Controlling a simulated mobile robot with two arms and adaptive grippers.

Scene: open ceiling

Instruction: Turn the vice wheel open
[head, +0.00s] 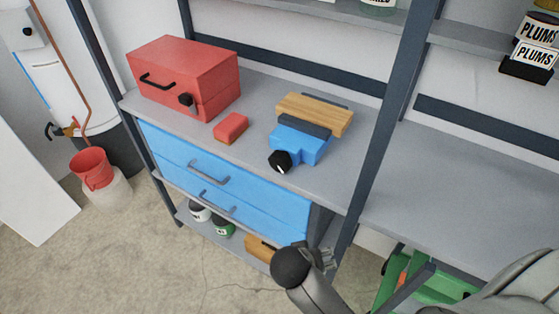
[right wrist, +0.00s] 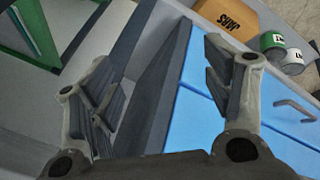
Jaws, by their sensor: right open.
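The blue vice (head: 312,148) stands on the grey shelf top, with a wooden block (head: 318,110) held between its dark jaws. Its black wheel (head: 279,161) has a small white mark and faces the front edge. My right gripper (head: 329,257) is below and to the right of the wheel, in front of the shelf unit and apart from the vice. In the right wrist view, the right gripper (right wrist: 158,62) has its fingers spread with nothing between them; the vice is not in that view. My left gripper is not in view.
A red toolbox (head: 185,80) and a small red block (head: 231,127) share the shelf top. Blue drawers (head: 210,175) with handles are below, above cans (head: 222,226). A dark upright post (head: 385,120) stands right of the vice. A red bucket (head: 92,168) is at left.

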